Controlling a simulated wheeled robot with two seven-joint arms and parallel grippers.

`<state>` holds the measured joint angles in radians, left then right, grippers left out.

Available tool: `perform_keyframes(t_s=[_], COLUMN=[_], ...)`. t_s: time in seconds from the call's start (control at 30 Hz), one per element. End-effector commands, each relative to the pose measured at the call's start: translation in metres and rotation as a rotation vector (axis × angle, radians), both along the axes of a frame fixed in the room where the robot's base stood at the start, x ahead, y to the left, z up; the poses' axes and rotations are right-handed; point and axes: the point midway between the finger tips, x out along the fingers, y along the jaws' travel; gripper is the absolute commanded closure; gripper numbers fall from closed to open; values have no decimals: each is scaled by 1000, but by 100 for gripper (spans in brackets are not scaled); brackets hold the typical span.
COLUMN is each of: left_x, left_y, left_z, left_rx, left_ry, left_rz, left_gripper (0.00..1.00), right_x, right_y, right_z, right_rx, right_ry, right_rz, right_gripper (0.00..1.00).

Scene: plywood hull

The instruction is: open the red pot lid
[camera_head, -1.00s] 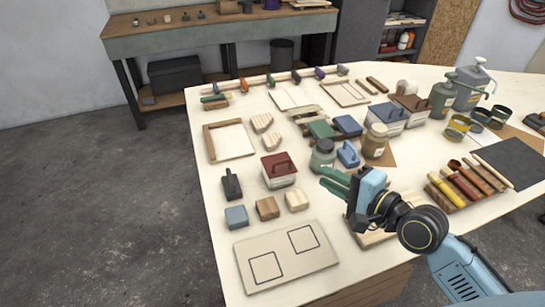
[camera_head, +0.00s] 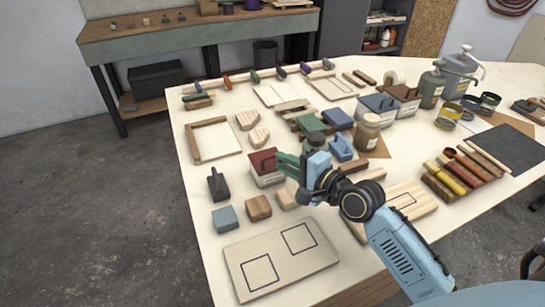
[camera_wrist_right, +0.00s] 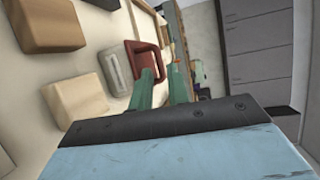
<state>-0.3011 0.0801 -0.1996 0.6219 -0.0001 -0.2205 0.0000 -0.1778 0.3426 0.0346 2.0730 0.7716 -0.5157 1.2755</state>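The red pot (camera_head: 266,178) is a pale, box-shaped container. Its dark red lid (camera_head: 262,160) with a loop handle sits on top and looks closed. My right gripper (camera_head: 281,163) has its green fingers at the right side of the lid, partly covering it. In the right wrist view, the lid's red handle (camera_wrist_right: 143,47) lies just beyond the fingertips (camera_wrist_right: 163,74). The fingers are apart, with no clear grasp on the handle. Whether they touch the lid cannot be told. My left gripper is not in view.
A dark-handled tool (camera_head: 218,185) stands left of the pot. A blue-grey block (camera_head: 225,218) and wooden block (camera_head: 258,208) lie in front. A board with two outlined squares (camera_head: 281,264) lies at the front.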

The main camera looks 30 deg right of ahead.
Motion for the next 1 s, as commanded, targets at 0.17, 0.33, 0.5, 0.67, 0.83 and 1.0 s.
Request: perform_keyframes(t_s=[0.17,0.33,0.5,0.67,0.83,1.0], left_x=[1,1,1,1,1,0], left_y=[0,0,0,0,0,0], left_z=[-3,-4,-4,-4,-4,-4], left_rx=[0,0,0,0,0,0], left_ry=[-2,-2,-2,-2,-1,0], left_rz=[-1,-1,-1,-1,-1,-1], left_gripper=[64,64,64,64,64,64], right_x=[27,40,43,43,42,42], right_y=[9,14,15,15,15,15], right_z=[-5,-8,-8,-8,-8,-8], right_rx=[1,0,-1,-1,-1,-1], right_ry=[-1,0,1,1,1,1], right_rz=[-1,-1,-1,-1,-1,-1], right_gripper=[83,83,83,83,100,100])
